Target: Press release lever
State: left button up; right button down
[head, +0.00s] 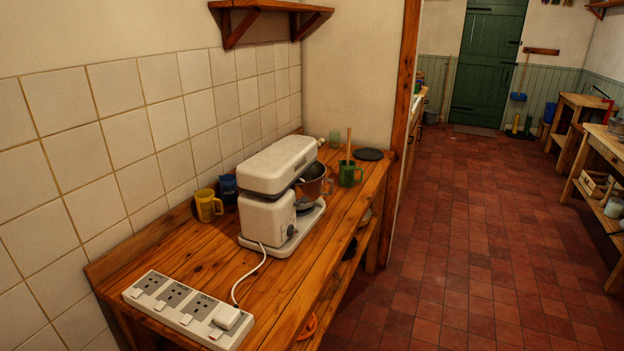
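A white stand mixer (279,187) stands on the wooden counter (190,255) against the tiled wall. Its head looks level over a metal bowl (316,181). A dark knob or lever (291,231) shows low on the near end of its body; I cannot tell if it is the release lever. A white cord runs from the mixer to a plug (227,317) in a white power strip (180,306) at the counter's near end. Neither of my grippers is in view.
A yellow mug (208,205) and a blue cup (228,187) stand left of the mixer. The red tiled floor (465,240) right of the counter is clear.

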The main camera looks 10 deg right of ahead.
aim_at(303, 200)
jog(key=i+l+u, duration=0.1)
jog(key=l, duration=0.25)
jog(key=i+l+u, duration=0.1)
jog(key=i+l, duration=0.15)
jog(key=l, duration=0.15)
jog(key=i+l+u, duration=0.1)
jog(key=l, duration=0.25)
jog(key=i+l+u, duration=0.1)
jog(key=l, duration=0.3)
jog(key=i, duration=0.1)
